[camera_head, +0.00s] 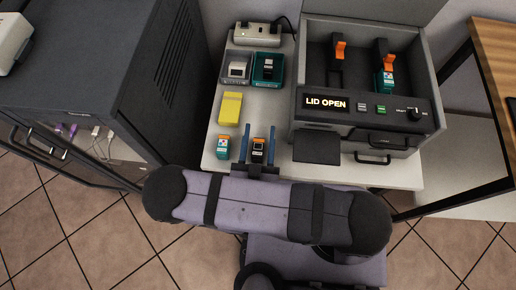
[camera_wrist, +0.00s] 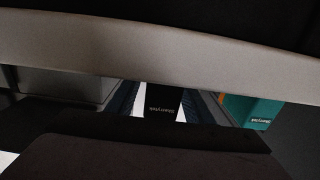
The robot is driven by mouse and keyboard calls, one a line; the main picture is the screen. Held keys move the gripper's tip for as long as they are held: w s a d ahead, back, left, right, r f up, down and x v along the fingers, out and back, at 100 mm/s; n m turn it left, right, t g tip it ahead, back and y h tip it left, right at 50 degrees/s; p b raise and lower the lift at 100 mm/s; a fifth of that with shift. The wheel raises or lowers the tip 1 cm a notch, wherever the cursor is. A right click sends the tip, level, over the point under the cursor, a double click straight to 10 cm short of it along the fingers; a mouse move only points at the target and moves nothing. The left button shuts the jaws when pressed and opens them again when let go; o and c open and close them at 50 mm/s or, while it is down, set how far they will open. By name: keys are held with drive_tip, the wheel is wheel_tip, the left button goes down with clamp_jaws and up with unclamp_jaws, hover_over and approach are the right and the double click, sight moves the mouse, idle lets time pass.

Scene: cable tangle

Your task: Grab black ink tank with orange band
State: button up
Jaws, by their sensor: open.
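The black ink tank with an orange band (camera_head: 258,149) stands on the white table near its front edge. In the head view its lower part is hidden by my arm. My gripper (camera_head: 258,143) is open, with one blue finger on each side of this tank. In the wrist view the black tank (camera_wrist: 161,103) shows between the two fingers of my gripper (camera_wrist: 160,105), with light gaps at its sides.
A teal tank with an orange top (camera_head: 223,147) stands just left of my gripper. A yellow block (camera_head: 230,108) lies behind it. Grey (camera_head: 237,68) and teal (camera_head: 267,69) holders stand farther back. The printer-like machine (camera_head: 362,125), reading LID OPEN, is at right.

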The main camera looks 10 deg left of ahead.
drive_tip(key=c, duration=1.1)
drive_tip(key=shift+c, duration=0.2)
drive_tip(key=shift+r, duration=0.15)
drive_tip(key=shift+s+a+r+p, duration=0.1)
drive_tip(key=shift+a+r+p, duration=0.05)
drive_tip(key=shift+r+p, duration=0.7)
wheel_tip(320, 180, up, 5)
drive_tip(key=p, duration=0.5)
drive_tip(key=s+a+b, duration=0.3)
drive_tip(key=s+a, duration=0.9)
drive_tip(key=a, duration=0.3)
drive_tip(key=shift+s+b, duration=0.25)
drive_tip(key=shift+b, duration=0.1)
